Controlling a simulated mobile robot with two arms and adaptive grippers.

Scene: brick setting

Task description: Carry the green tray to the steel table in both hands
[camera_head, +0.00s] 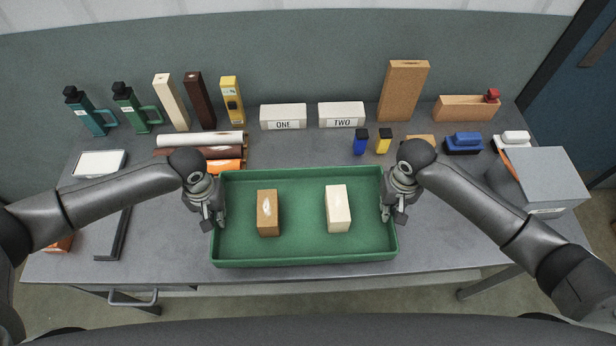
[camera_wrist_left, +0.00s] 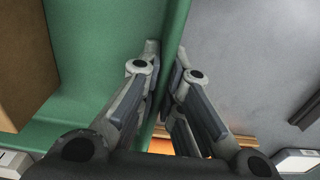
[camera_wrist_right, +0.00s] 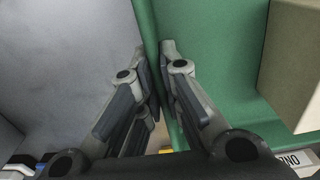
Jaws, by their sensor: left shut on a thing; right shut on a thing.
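The green tray (camera_head: 305,255) is at the front middle of the grey table (camera_head: 450,235) in the head view. It holds a brown block (camera_head: 268,212) on the left and a cream block (camera_head: 338,208) on the right. My left gripper (camera_head: 217,222) is shut on the tray's left wall; the left wrist view shows its fingers (camera_wrist_left: 165,60) on both sides of that wall. My right gripper (camera_head: 388,215) is shut on the right wall, which also runs between its fingers (camera_wrist_right: 160,60) in the right wrist view. I cannot tell whether the tray touches the table.
Boxes marked ONE (camera_head: 283,117) and TWO (camera_head: 341,115) stand behind the tray. Rolls (camera_head: 200,141) lie close behind its left end. Bottles and upright blocks stand at the back left. A grey box (camera_head: 543,180) stands right. The front right tabletop is clear.

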